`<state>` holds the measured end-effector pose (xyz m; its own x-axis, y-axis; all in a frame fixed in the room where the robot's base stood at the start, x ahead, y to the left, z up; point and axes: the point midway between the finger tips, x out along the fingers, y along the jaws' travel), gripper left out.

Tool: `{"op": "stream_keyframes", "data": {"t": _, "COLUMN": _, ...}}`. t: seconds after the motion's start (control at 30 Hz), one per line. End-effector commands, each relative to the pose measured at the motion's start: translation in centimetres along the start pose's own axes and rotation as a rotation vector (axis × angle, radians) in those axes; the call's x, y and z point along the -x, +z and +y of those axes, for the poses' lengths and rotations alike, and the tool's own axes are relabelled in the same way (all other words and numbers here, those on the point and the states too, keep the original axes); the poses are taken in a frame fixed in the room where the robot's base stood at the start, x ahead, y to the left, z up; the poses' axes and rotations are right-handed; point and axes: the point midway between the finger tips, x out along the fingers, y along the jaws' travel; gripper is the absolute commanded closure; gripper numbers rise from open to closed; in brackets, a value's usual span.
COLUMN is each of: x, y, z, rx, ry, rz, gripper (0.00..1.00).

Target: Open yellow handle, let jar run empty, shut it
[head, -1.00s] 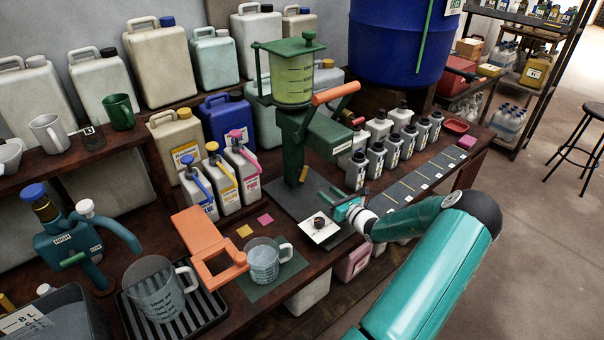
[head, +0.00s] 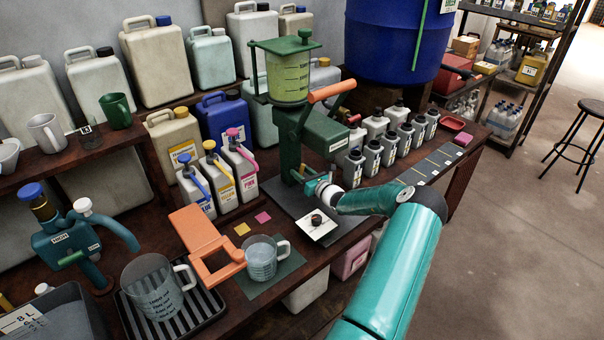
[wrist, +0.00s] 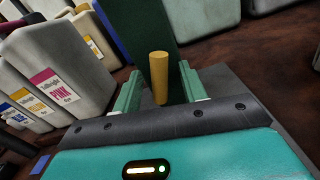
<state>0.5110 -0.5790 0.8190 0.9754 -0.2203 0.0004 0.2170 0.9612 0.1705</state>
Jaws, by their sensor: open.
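The yellow handle (wrist: 159,76) is a short upright yellow cylinder at the foot of the dark green stand (head: 289,140). In the wrist view it stands between the two green fingers of my gripper (wrist: 160,88). The fingers are spread, with a gap on each side of the handle. The jar (head: 288,82) tops the stand under a green lid and holds yellow-green liquid. In the head view my gripper (head: 308,183) is low, close in front of the stand.
A white tile with a small dark object (head: 317,224) lies just in front of the gripper. An orange lever (head: 332,92) juts from the stand. Several grey bottles stand to the right, and white jugs with coloured caps (head: 222,172) to the left.

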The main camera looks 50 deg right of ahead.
Motion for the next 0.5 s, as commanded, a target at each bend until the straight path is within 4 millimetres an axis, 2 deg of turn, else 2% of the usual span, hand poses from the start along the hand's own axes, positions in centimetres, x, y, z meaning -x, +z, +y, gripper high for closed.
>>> {"op": "stream_keyframes", "data": {"t": 0.27, "x": -0.14, "y": 0.01, "z": 0.00, "rx": 0.000, "ry": 0.000, "rz": 0.000, "gripper": 0.60}}
{"op": "stream_keyframes", "data": {"t": 0.47, "x": -0.12, "y": 0.01, "z": 0.00, "rx": 0.000, "ry": 0.000, "rz": 0.000, "gripper": 0.99}}
{"op": "stream_keyframes", "data": {"t": 0.5, "x": -0.12, "y": 0.01, "z": 0.00, "rx": 0.000, "ry": 0.000, "rz": 0.000, "gripper": 1.00}}
